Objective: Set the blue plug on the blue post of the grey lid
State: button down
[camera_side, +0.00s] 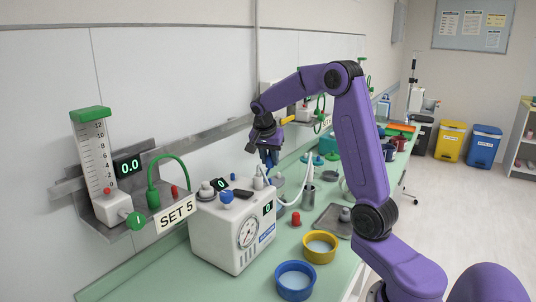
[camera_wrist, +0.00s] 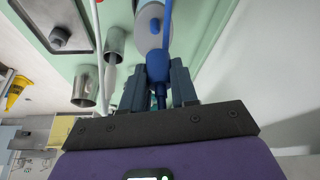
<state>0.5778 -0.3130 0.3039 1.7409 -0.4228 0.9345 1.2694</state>
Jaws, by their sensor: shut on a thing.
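My gripper (camera_wrist: 168,88) is shut on the blue plug (camera_wrist: 158,66), which sits between the two dark fingers in the wrist view. A thin blue length runs from the plug toward the top of that view. The grey lid (camera_wrist: 145,40) shows just beyond the plug, with the small blue post (camera_wrist: 154,25) on it. Plug and post appear apart in the picture; their height difference is unclear. In the side view my gripper (camera_side: 268,152) points down above the green counter, behind the white machine. The plug is small there, and the lid is hard to make out.
The white machine (camera_side: 215,238) with a gauge stands in front of my gripper. A blue bowl (camera_side: 295,291), a yellow bowl (camera_side: 334,254), a red cap (camera_side: 296,218) and a metal cup (camera_side: 308,198) stand nearby. A tray (camera_side: 325,219) lies to the right. The wall is close behind.

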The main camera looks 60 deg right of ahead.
jog(key=shift+f, duration=1.6)
jog(key=shift+f, duration=1.55)
dwell(1.6)
jog(key=c, duration=0.8)
grip_release()
jog(key=shift+r, duration=3.5)
